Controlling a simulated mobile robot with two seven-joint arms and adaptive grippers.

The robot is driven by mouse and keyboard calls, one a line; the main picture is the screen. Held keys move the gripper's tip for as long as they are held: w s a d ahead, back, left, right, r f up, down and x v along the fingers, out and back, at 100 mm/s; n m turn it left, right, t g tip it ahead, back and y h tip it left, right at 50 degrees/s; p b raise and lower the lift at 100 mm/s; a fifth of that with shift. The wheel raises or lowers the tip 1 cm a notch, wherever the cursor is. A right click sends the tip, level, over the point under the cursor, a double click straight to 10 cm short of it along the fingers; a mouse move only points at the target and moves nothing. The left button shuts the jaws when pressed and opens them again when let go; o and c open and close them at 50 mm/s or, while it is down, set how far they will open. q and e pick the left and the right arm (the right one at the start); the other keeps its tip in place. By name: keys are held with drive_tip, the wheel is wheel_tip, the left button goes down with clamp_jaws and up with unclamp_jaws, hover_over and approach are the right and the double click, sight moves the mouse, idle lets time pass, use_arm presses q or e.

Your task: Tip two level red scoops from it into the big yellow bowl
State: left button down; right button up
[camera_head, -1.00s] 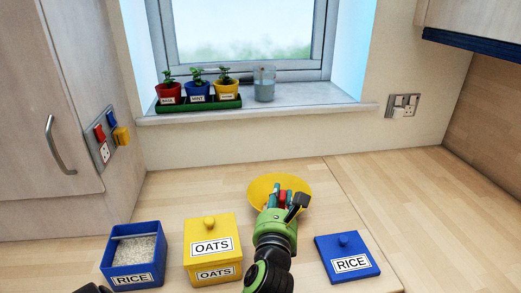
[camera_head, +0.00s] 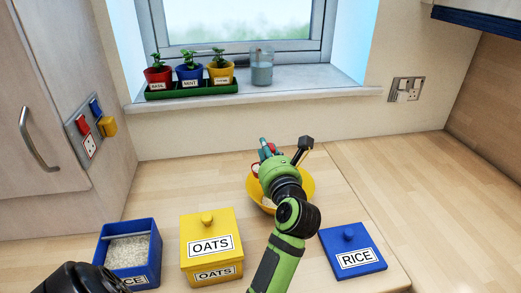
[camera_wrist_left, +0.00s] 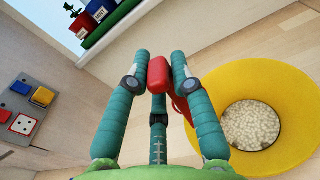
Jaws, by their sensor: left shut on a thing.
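My left gripper (camera_head: 268,148) is over the far left part of the big yellow bowl (camera_head: 308,186). In the left wrist view its fingers (camera_wrist_left: 158,75) are shut on the handle of the red scoop (camera_wrist_left: 158,73). The scoop's far part is mostly hidden behind a finger. The yellow bowl (camera_wrist_left: 290,80) there holds pale grains (camera_wrist_left: 252,126) at its bottom. The open blue rice box (camera_head: 150,246) holds white rice (camera_head: 128,250), with a thin bar across its top. My right gripper is not in view.
The yellow oats box (camera_head: 211,240) stands lidded between the rice box and my left arm. The blue rice lid (camera_head: 352,258) lies on the worktop at right. Potted plants (camera_head: 190,75) and a glass (camera_head: 261,68) stand on the sill. The right worktop is clear.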

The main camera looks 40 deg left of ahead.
use_arm(q)
drive_tip(key=shift+w+d+f+m, duration=0.35)
drive_tip(key=shift+w+d+m, duration=0.2)
drive_tip(key=shift+w, duration=0.1)
drive_tip(key=w+d+m, duration=0.1)
drive_tip(key=w+d+f+m+p, duration=0.1)
drive_tip(key=w+d+f+m, duration=0.1)
drive_tip(key=m, duration=0.1)
drive_tip(key=shift+w, duration=0.3)
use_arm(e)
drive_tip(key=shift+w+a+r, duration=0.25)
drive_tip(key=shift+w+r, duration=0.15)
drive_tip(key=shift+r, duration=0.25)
use_arm(q)
drive_tip(key=shift+w+d+m+p, duration=0.1)
drive_tip(key=shift+w+m+p, duration=0.05)
drive_tip(key=shift+m+p, duration=0.15)
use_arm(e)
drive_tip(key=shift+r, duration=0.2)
use_arm(q)
drive_tip(key=shift+w+d+f+m+p, duration=0.4)
drive_tip(key=shift+w+f+m+p, duration=0.1)
drive_tip(key=shift+m, duration=0.35)
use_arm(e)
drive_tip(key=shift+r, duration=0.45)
